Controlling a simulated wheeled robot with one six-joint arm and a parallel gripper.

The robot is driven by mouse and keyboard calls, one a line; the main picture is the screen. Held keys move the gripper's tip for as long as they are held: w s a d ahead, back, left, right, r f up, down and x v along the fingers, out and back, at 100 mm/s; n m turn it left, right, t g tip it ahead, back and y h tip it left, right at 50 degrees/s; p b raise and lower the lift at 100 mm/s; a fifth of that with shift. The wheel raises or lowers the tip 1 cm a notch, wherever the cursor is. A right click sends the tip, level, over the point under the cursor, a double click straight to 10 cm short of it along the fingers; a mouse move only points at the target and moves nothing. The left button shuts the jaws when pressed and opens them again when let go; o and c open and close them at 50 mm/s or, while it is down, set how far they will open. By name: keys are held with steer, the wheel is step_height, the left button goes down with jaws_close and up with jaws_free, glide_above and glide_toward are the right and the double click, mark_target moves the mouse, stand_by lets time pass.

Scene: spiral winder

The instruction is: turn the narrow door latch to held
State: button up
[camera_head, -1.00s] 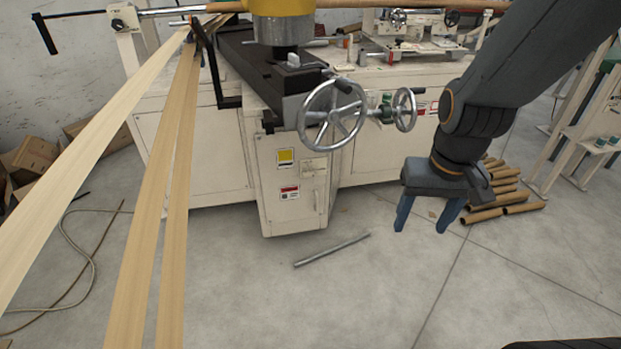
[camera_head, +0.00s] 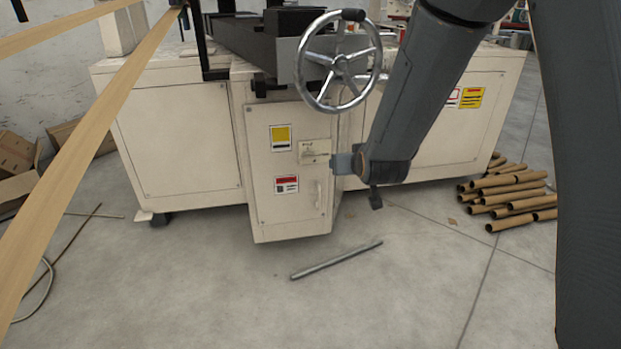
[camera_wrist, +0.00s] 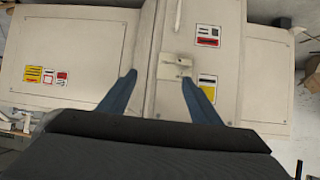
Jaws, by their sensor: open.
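The narrow door (camera_head: 299,213) is a cream panel on the front of the machine's protruding cabinet. Its latch (camera_head: 315,149) is a small pale plate with a knob, high on the door's right side. It also shows in the wrist view (camera_wrist: 174,66), upside down, between and beyond my blue fingertips. My gripper (camera_wrist: 158,80) is open and empty, its fingers facing the door. In the head view it is just right of the latch, with part of it hidden by my wrist. I see no contact with the latch, and its exact turn is too small to tell.
A silver handwheel (camera_head: 339,62) juts out above the door. A vertical door handle (camera_head: 318,194) is below the latch. A metal rod (camera_head: 337,260) lies on the floor in front. Cardboard tubes (camera_head: 508,192) are piled at right. Long tan strips (camera_head: 95,150) cross at left.

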mark_target(310, 160)
steer(key=w+a+f+n+t+y+b, duration=0.1)
steer(key=w+a+f+t+y+b, duration=0.35)
steer(key=w+a+f+b, duration=0.75)
steer(key=shift+t+h, duration=0.55)
steer(key=shift+h, duration=0.4)
steer(key=w+b, duration=0.1)
steer(key=w+r+b, duration=0.1)
steer(key=w+b, duration=0.3)
steer(key=shift+w+d+r, duration=0.1)
steer(key=shift+d+r, duration=0.1)
steer(key=shift+r, duration=0.15)
steer(key=c, duration=1)
steer(key=shift+c, duration=0.2)
